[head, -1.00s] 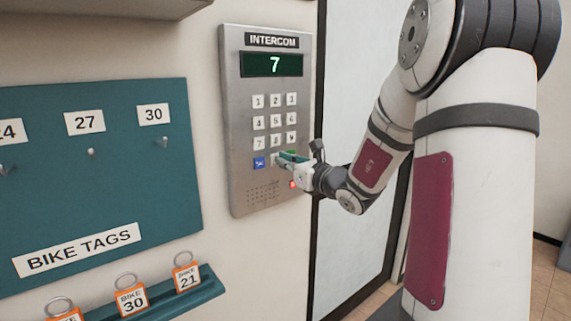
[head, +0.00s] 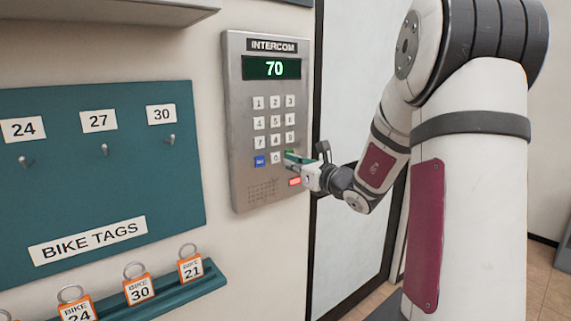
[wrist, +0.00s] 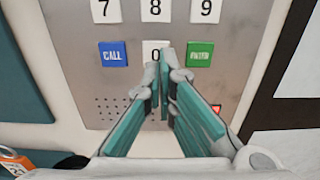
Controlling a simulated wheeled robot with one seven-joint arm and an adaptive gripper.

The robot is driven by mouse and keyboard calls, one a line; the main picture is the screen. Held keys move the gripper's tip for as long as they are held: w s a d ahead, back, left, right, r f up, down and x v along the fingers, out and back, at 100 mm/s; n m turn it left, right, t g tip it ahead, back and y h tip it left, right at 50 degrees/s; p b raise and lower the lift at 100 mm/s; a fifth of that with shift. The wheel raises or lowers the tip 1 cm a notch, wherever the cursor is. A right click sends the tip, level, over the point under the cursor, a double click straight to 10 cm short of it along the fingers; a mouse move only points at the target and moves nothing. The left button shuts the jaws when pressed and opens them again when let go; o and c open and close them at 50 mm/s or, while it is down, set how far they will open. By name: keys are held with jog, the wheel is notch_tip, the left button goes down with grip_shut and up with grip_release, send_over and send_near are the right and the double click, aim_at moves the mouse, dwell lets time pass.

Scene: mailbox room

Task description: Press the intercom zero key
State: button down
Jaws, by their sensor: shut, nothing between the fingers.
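The intercom (head: 240,130) is a grey metal panel on the wall, and its green display (head: 272,67) reads 70. The zero key (head: 275,158) is white, in the bottom row between the blue CALL key (head: 260,161) and the green ENTER key (wrist: 200,54). In the wrist view the zero key (wrist: 155,46) shows just above my fingertips, its lower part hidden by them. My gripper (head: 291,158) is shut and empty, its teal fingers pointing at the panel. In the head view the fingertips are right of the zero key, covering part of ENTER. I cannot tell whether they touch the panel.
A red key (head: 294,182) is below the keypad. A teal board (head: 110,180) with hooks hangs to the left, above a ledge (head: 215,279) holding orange bike tags (head: 139,290). A dark door frame (head: 316,230) stands right of the intercom.

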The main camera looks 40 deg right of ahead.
jog(key=s, duration=1)
jog(key=shift+d, duration=0.25)
jog(key=shift+d+p, duration=0.1)
jog(key=shift+p, duration=0.25)
